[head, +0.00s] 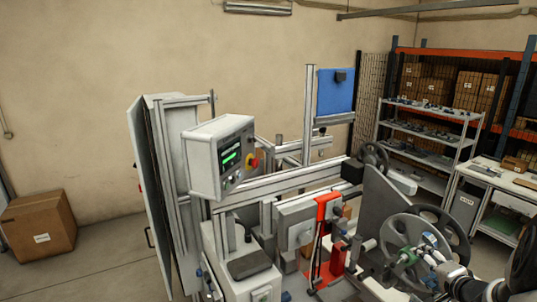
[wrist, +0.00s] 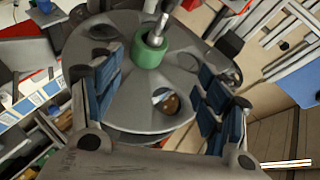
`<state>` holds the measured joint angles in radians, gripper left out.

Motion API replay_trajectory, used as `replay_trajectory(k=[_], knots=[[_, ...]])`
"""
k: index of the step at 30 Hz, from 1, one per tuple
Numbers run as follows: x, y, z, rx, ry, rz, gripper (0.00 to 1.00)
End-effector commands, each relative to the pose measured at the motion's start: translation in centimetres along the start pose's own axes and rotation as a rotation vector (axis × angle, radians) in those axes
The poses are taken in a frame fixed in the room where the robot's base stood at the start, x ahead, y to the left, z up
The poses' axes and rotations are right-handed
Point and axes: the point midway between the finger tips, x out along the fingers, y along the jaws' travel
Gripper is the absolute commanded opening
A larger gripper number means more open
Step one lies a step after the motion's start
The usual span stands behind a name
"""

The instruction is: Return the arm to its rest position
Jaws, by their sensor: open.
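My gripper (wrist: 160,68) is open in the wrist view, with blue-padded fingers on the left and right of the picture. A grey tape reel (wrist: 120,110) with round holes shows between and beyond the fingers, around a green hub (wrist: 150,52) with a metal shaft. I cannot tell if the fingers touch the reel. In the head view the grey reel (head: 392,235) and its green hub (head: 408,257) are at the lower right, with my gripper (head: 430,240) close in front. Nothing is seen held.
A machine frame with a control box (head: 217,157) and red bracket (head: 325,235) stands left of the reel. Dark reels (head: 372,157) are close by. A shelf rack (head: 425,130) and workbench (head: 500,185) stand behind right. A carton (head: 38,225) is on the left floor.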

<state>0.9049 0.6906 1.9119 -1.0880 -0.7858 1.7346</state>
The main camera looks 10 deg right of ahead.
Motion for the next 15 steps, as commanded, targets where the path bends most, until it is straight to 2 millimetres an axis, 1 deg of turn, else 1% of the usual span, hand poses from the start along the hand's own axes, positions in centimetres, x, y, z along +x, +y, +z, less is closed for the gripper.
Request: replay_trajectory(k=[1,4,6,8,9,11,12,14,15], knots=[[0.5,-1.0,0.9,-0.080,0.024,0.023,0.69],[0.0,-3.2,2.7,-0.251,0.080,0.105,0.69],[-0.9,-4.3,4.5,-0.361,0.104,0.168,0.69],[-2.1,-5.0,6.3,-0.447,0.112,0.222,0.69],[-3.0,-5.3,7.7,-0.502,0.111,0.256,0.69],[-4.6,-5.4,10.0,-0.578,0.098,0.305,0.69],[-5.8,-5.3,11.8,-0.626,0.083,0.336,0.69],[-7.6,-4.8,14.5,-0.694,0.047,0.377,0.69],[-9.0,-4.2,16.5,-0.739,0.016,0.402,0.69]])
